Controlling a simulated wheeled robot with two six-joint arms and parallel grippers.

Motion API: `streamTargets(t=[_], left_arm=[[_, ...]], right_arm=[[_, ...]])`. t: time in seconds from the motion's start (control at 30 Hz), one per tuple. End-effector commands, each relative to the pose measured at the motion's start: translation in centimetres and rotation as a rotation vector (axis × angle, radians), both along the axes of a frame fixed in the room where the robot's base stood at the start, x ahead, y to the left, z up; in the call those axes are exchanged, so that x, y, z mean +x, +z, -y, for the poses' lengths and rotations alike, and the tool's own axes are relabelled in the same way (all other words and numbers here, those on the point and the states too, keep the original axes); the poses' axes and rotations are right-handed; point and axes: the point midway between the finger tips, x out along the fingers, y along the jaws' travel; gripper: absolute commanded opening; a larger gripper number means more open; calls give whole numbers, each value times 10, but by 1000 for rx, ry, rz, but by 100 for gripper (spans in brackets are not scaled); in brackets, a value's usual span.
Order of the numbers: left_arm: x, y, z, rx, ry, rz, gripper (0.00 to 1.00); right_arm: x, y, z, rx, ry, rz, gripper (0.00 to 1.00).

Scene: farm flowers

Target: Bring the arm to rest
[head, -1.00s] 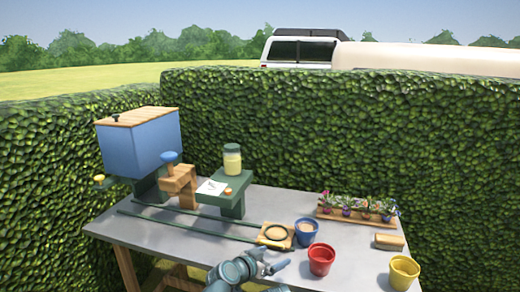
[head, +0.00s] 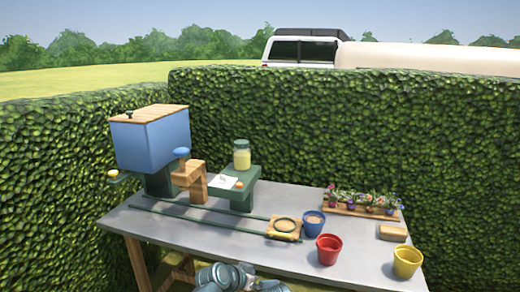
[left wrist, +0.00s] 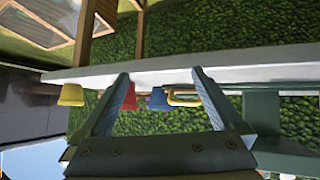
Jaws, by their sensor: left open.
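My left arm comes in at the bottom middle of the head view, and its gripper (head: 272,286) is cut by the lower edge, in front of the table's near edge. In the left wrist view the two fingers of this gripper (left wrist: 163,80) stand wide apart with nothing held between them. That view looks upside down, with the table edge and pots beyond the fingers. My right gripper is in neither view.
The grey table (head: 230,248) holds a red pot (head: 329,250), a yellow pot (head: 407,262), and a blue filled pot (head: 314,224) beside a wooden ring stand (head: 284,229). A blue hopper (head: 150,142), a jar (head: 242,155) and a flower tray (head: 362,208) stand farther back.

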Motion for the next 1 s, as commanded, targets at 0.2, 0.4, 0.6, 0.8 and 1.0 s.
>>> streamTargets(t=[0.2, 0.4, 0.6, 0.8, 1.0], left_arm=[[-34, -36, -42, 89, 88, -231, 100], [-69, -62, -89, 186, 224, -444, 100], [-106, -77, -136, 284, 398, -629, 100], [-140, -83, -170, 375, 559, -768, 100], [-153, -83, -132, 445, 464, -765, 100]], right_arm=[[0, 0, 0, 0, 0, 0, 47], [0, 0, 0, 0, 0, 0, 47], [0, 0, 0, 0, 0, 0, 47], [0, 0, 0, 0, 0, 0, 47], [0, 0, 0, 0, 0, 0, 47]])
